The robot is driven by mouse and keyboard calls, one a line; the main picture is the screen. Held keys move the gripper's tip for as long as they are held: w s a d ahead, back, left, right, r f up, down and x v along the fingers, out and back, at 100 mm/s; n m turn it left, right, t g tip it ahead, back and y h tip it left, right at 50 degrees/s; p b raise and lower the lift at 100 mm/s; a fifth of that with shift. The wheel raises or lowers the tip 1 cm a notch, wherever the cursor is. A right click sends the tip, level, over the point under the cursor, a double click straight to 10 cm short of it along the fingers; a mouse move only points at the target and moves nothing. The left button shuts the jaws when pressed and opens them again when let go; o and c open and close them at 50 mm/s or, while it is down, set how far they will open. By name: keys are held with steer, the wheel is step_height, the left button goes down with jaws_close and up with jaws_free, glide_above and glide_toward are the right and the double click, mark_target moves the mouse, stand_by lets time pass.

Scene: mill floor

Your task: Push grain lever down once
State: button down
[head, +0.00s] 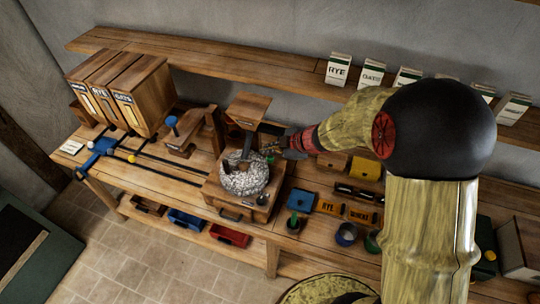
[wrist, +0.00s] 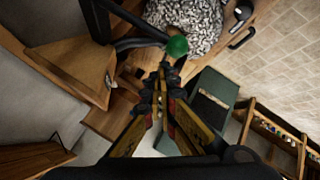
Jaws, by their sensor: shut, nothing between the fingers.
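A green ball knob (wrist: 177,46) ends a dark lever arm (wrist: 142,43) beside the mill's millstone. The knob also shows in the head view (head: 270,159), small and partly hidden by my gripper. No label on this lever is readable, so I cannot tell that it is the grain lever. My gripper (wrist: 163,72) is shut and empty, its fingertips just short of the knob in the wrist view. I cannot tell whether they touch it. In the head view my gripper (head: 284,148) is right of the millstone. A blue-knobbed post (head: 171,122) stands farther left.
The speckled grey millstone (head: 243,178) sits on a wooden base below a wooden hopper (head: 248,108). Labelled wooden bins (head: 138,95) and a blue carriage (head: 99,150) on dark rails are at left. Cups, boxes and a blue block (head: 301,201) crowd the bench at right.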

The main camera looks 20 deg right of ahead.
steer(key=shift+r, duration=0.1)
step_height(320, 180, up, 5)
steer(key=p, duration=0.5)
steer(key=shift+p, duration=0.35)
stand_by(0.4)
